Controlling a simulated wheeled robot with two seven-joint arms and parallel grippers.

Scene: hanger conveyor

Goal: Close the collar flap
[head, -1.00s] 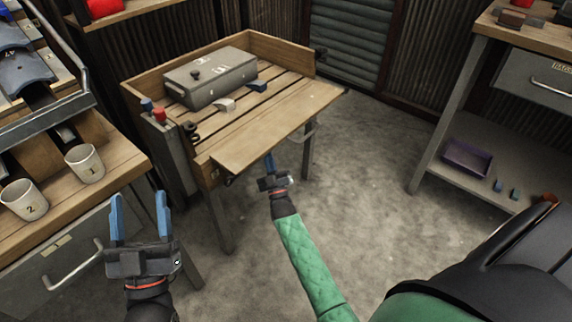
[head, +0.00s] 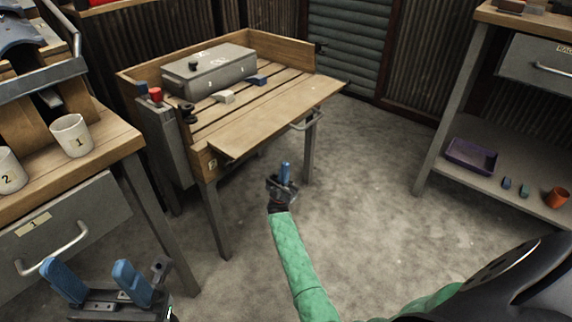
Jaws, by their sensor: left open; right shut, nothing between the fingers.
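The collar flap (head: 280,118) is a plain wooden board along the front of the slatted work table. It lies folded outward, roughly level with the table top, while the other collar boards, such as the back one (head: 272,45), stand upright. My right gripper (head: 286,168) is shut and empty, its blue fingers pointing up. It is in front of the flap and appears below its front edge, with a visible gap. My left gripper (head: 92,268) is open and empty at the lower left, by the drawer bench and well away from the flap.
A grey case (head: 212,72) and small blocks (head: 224,97) are on the table. A handle (head: 306,121) is below the flap's right part. The left drawer bench (head: 110,140) carries numbered cups (head: 72,136). A right shelf holds a purple tray (head: 470,155). The floor between is clear.

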